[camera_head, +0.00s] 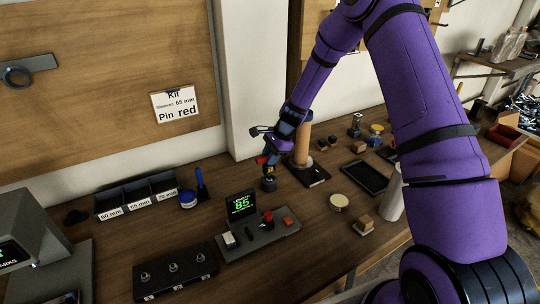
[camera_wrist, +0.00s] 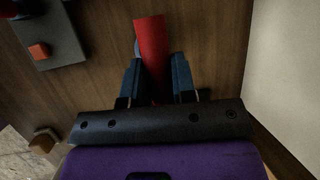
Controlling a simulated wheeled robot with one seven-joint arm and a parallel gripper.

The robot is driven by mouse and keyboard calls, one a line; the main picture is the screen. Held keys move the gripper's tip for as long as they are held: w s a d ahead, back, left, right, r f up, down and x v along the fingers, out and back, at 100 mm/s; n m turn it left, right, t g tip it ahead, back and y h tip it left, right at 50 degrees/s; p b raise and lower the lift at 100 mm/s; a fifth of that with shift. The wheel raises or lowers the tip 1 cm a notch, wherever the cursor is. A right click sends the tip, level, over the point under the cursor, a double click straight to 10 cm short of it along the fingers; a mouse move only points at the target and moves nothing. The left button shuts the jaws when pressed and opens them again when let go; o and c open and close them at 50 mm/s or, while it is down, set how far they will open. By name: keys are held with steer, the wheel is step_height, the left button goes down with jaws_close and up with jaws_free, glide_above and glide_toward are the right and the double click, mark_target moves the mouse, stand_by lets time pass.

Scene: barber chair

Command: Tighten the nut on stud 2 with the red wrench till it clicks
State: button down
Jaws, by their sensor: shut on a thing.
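My gripper (camera_wrist: 157,78) is shut on the red wrench (camera_wrist: 151,42), whose flat red end sticks out past the fingers in the wrist view. In the head view my gripper (camera_head: 268,163) hangs over the bench with a bit of red (camera_head: 261,160) at its fingers. A small dark round object (camera_head: 269,184) is just beneath it; I cannot tell whether they touch. The black stud block (camera_head: 178,281) lies at the front of the bench, well left of and nearer than my gripper. Three studs stand on it, the middle one (camera_head: 174,267) between two others. Nut detail is too small to tell.
A grey console (camera_head: 262,241) with a green "85" display (camera_head: 241,205) and a red knob stands between my gripper and the block. A tan cylinder (camera_head: 302,145) stands close behind my gripper.

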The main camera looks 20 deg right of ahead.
steer(key=shift+f, duration=0.1)
stand_by(0.3)
steer(key=c, duration=0.8)
jaws_free()
steer(key=shift+c, duration=0.2)
steer(key=v, duration=1.1)
steer(key=s+r+n+t+h, duration=0.1)
steer(key=s+r+n, duration=0.3)
steer(key=s+r, duration=0.6)
steer(key=s+r+n+t+h, duration=0.1)
steer(key=s+r+n, duration=0.3)
steer(key=s+r, duration=0.55)
steer(key=s+d+r+n+t+h, duration=0.1)
steer(key=s+r+n, duration=0.2)
steer(key=s, duration=0.6)
steer(key=s+d+r+n+t+h, duration=0.1)
steer(key=s+r+n, duration=0.3)
steer(key=s, duration=0.6)
steer(key=shift+s+r+h, duration=0.25)
steer(key=shift+s+h, duration=0.05)
steer(key=shift+h, duration=0.1)
